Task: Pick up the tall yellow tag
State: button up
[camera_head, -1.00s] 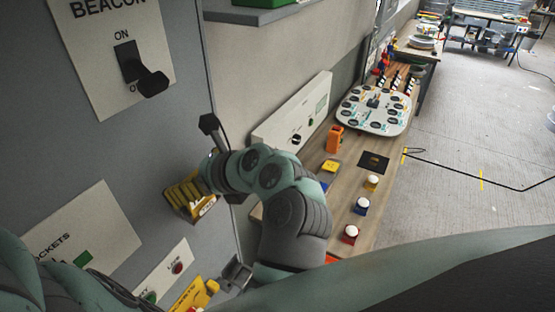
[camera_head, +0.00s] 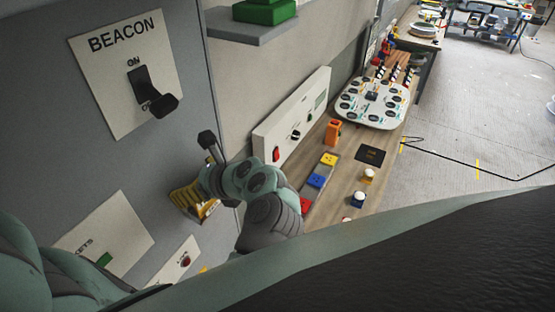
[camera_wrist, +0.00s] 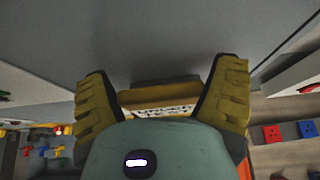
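My gripper (camera_head: 186,197) is close to the grey cabinet face in the head view. Its two yellow ridged fingers are spread apart in the wrist view (camera_wrist: 165,85). A yellow piece with a white lettered strip (camera_wrist: 165,108) shows between the fingers, partly hidden by my gripper body. I cannot tell whether it is the tall yellow tag or whether the fingers touch it. A small bit of yellow (camera_head: 203,270) shows low on the cabinet in the head view, mostly hidden by my arm.
The cabinet carries a BEACON panel (camera_head: 126,70) with a projecting black switch (camera_head: 155,96). A shelf (camera_head: 250,30) holds a green object. The wooden bench (camera_head: 335,200) holds coloured blocks, an orange item (camera_head: 333,132) and a white round-cornered board (camera_head: 374,104). The floor at right is mostly open.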

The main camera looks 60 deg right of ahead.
jog(key=c, duration=0.5)
jog(key=shift+r, duration=0.1)
